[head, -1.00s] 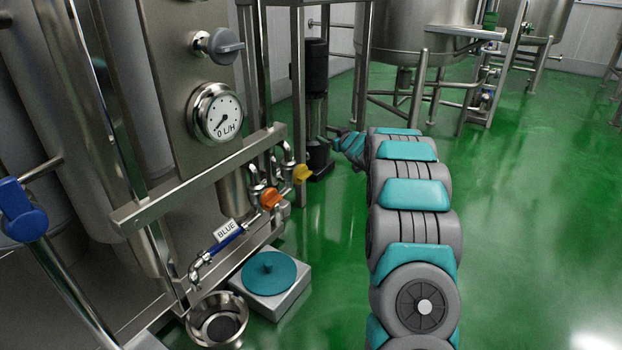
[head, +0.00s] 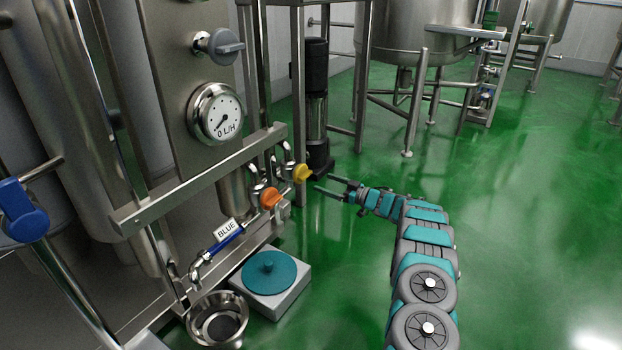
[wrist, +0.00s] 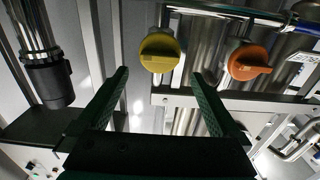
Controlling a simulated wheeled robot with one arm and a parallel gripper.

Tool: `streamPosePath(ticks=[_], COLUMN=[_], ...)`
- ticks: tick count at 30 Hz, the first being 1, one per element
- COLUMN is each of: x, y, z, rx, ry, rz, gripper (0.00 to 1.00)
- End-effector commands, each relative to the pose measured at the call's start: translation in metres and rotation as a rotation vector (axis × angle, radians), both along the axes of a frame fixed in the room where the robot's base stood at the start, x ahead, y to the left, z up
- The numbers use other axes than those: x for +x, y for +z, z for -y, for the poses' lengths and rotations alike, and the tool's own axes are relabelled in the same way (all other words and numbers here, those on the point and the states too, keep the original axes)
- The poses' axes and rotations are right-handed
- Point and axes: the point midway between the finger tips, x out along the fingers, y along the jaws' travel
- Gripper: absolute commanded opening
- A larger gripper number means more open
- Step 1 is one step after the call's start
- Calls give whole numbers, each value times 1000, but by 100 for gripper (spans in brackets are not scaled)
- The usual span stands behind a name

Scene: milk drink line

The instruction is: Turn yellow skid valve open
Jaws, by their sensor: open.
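The yellow valve handle (head: 301,173) sits on the skid's small pipework, behind and to the right of an orange valve handle (head: 270,197). My gripper (head: 321,186) is open and empty, just right of the yellow handle, with its fingers pointing toward the skid. In the wrist view the yellow handle (wrist: 159,52) lies ahead, between the lines of my two open fingers (wrist: 160,78). The fingers do not appear to touch it. The orange handle (wrist: 249,62) is to the right, outside the right finger.
A steel rail (head: 200,178) runs above the valves. A black and steel pump (head: 317,110) stands behind the yellow valve. A blue-handled valve labelled BLUE (head: 228,238), a teal-topped box (head: 268,272) and a steel bowl (head: 217,318) are nearer. Green floor (head: 530,200) is clear at right.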

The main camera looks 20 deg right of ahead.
Motion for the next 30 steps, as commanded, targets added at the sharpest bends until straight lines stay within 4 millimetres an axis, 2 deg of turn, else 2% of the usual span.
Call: streamPosePath(ticks=[9, 13, 27, 30], x=[40, 50, 58, 58], y=[-1, 1, 1, 1], z=[-30, -36, -42, -42], rx=[-2, -3, 0, -1], ry=[1, 1, -2, -2], rz=[3, 4, 0, 1], gripper=[100, 100, 100, 89])
